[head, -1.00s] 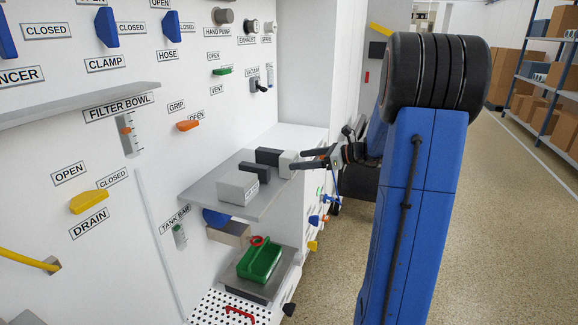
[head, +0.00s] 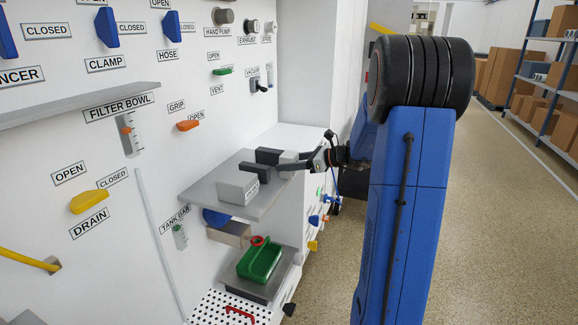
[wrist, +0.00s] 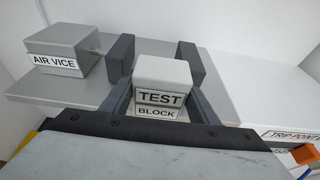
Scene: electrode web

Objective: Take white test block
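The white test block (head: 287,157) sits at the outer end of the dark jaws of the air vice (head: 238,187). In the wrist view the block (wrist: 163,75) is upright, its "TEST BLOCK" label facing my gripper. The two dark jaws (wrist: 188,60) stand behind and to either side of it. My gripper (head: 296,162) is at the block. In the wrist view its fingers (wrist: 160,100) lie on the block's left and right sides, apart, with the block between them. They look open; any contact is hard to see.
The vice stands on a grey shelf (head: 220,206) fixed to the white panel. Below it are a green tray (head: 262,262) and a red ring (head: 259,241). Coloured knobs (head: 314,220) line the cabinet side on the right. Open floor (head: 500,220) lies to the right.

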